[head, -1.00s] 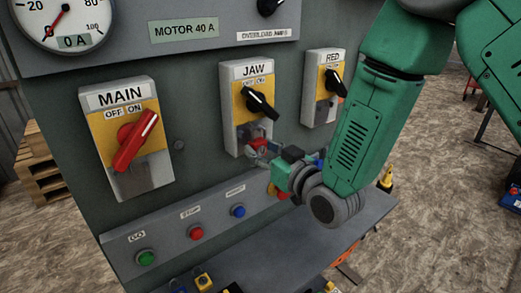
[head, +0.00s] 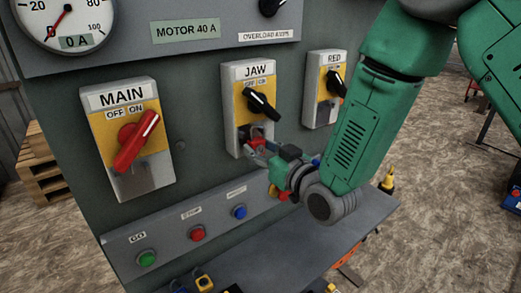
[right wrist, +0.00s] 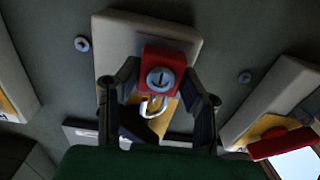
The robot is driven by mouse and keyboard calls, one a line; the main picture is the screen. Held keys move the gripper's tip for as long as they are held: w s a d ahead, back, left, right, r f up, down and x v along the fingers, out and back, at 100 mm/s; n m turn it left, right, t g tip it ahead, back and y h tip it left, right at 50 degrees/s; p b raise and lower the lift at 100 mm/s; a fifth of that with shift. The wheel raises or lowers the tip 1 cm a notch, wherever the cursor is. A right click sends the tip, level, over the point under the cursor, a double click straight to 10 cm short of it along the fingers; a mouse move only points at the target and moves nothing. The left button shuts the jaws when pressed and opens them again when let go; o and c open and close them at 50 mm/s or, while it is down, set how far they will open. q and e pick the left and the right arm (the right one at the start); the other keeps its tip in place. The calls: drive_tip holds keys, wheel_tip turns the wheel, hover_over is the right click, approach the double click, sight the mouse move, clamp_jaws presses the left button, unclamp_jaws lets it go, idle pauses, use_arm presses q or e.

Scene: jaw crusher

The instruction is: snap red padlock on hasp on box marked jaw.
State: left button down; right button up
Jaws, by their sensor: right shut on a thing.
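The box marked JAW (head: 240,109) is on the grey panel, with a yellow face and a black knob (head: 262,104) pointing down to the right. The red padlock (head: 256,143) is at the lower part of this box, below the knob. My right gripper (head: 258,149) is shut on the padlock. In the right wrist view the red body (right wrist: 163,70) with its round keyhole face sits between the two fingers, and the metal shackle (right wrist: 153,106) points toward the knob side. The hasp is hidden, and I cannot tell whether the shackle is through it. My left gripper is not in view.
The MAIN box (head: 124,137) with a red handle is to the left, and the RED box (head: 323,88) is to the right behind my arm. A button strip (head: 190,222) and a grey shelf (head: 300,240) are below. Open floor lies at right.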

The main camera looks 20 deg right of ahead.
drive_tip(key=shift+w+a, duration=0.25)
drive_tip(key=shift+w, duration=0.4)
drive_tip(key=o, duration=1.3)
drive_tip(key=shift+c, duration=0.2)
drive_tip(key=v, duration=0.9)
drive_tip(key=shift+b, duration=0.4)
